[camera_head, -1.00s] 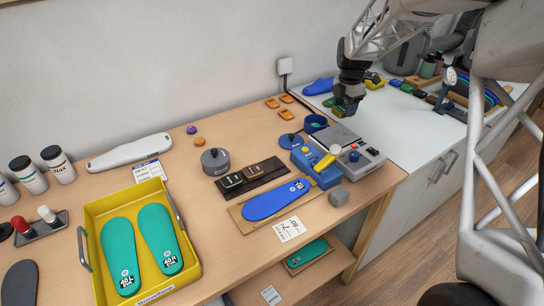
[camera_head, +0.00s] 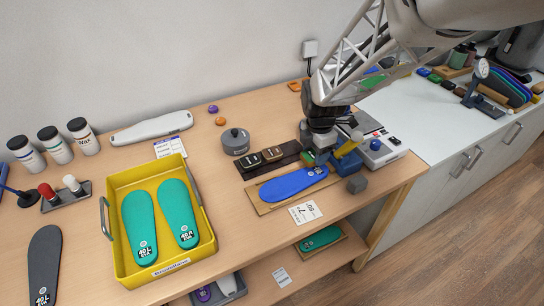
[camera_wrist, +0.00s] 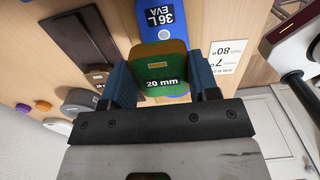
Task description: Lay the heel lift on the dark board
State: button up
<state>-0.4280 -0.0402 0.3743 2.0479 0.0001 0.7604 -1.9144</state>
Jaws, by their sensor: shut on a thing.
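My gripper (camera_head: 320,152) is shut on a heel lift (camera_wrist: 160,75), a green and brown wedge marked "20 mm". The lift also shows as a small green piece (camera_head: 320,158) under my gripper in the head view. The gripper holds it near the right end of the dark board (camera_head: 291,149). The dark board also shows at upper left in the wrist view (camera_wrist: 85,35). I cannot tell how high the lift is above the surface.
A blue insole (camera_head: 293,184) marked "36 L EVA" lies on a tan board in front. A grey round pot (camera_head: 236,141) stands left of the dark board. A yellow tray (camera_head: 119,190) holds teal insoles.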

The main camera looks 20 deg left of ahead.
jog(key=s, duration=0.1)
jog(key=s+f, duration=0.1)
jog(key=s, duration=0.3)
jog(key=shift+a+f, duration=0.2)
jog(key=shift+a, duration=0.2)
jog(key=shift+w, duration=0.1)
send_over(294, 148)
jog(key=shift+f, duration=0.75)
jog(key=shift+f, duration=1.8)
jog(key=shift+f, duration=0.1)
jog(key=o, duration=0.9)
